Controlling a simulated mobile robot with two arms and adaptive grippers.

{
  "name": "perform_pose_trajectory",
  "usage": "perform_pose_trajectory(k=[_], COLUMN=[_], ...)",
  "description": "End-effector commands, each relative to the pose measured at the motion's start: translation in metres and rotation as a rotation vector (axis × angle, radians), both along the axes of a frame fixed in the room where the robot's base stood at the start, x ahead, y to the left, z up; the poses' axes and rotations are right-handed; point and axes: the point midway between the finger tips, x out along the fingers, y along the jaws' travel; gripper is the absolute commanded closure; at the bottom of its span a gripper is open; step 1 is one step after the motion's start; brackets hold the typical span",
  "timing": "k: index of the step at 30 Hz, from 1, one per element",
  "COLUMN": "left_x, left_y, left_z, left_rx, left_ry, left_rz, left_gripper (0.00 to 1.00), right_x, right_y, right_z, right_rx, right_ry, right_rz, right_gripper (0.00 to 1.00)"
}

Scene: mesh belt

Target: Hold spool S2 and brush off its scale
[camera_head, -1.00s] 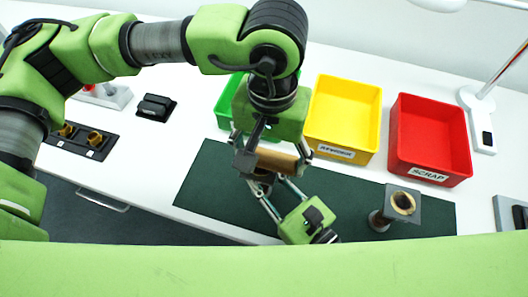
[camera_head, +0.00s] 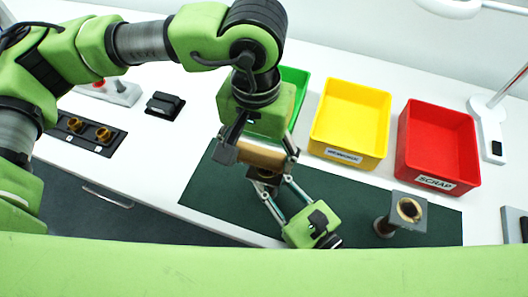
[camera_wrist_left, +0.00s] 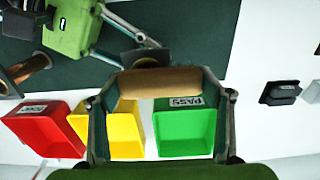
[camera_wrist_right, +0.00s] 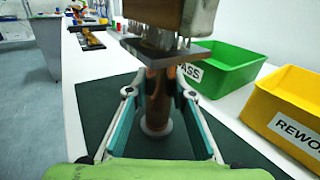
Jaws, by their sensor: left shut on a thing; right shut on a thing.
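My left gripper (camera_head: 258,150) is shut on the brush, a tan wooden block (camera_head: 262,156); the block also shows in the left wrist view (camera_wrist_left: 160,82). My right gripper (camera_head: 272,186) is shut on the copper-brown body of a spool (camera_wrist_right: 158,92), upright with a square dark flange on top and a round flange below. No S2 label is readable. In the right wrist view the brush's pale bristles (camera_wrist_right: 163,40) point down at the square flange; whether they touch it I cannot tell. Scale on the spool is not discernible.
A second spool (camera_head: 386,226) stands at the right of the green mat (camera_head: 210,190). Green (camera_head: 292,84), yellow (camera_head: 318,138) and red (camera_head: 440,160) bins stand behind. A black fixture with two brass pieces (camera_head: 88,133) and a black block (camera_head: 163,105) are at left.

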Motion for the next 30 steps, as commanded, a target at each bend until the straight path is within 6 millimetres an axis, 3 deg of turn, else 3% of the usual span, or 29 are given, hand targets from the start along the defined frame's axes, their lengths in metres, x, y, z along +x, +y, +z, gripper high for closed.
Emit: perform_pose_trajectory(k=[8,30], left_x=[0.000,0.001], left_y=[0.000,-0.001], left_z=[0.002,0.069], left_rx=[-0.002,-0.002], left_ry=[-0.002,-0.003], left_rz=[-0.001,0.000], left_gripper=[0.45,0.45], right_x=[0.001,0.001], right_y=[0.000,0.000], right_z=[0.001,0.001], right_rx=[0.000,0.000], right_ry=[-0.002,-0.002], right_rz=[-0.001,-0.001], right_gripper=[1.00,1.00])
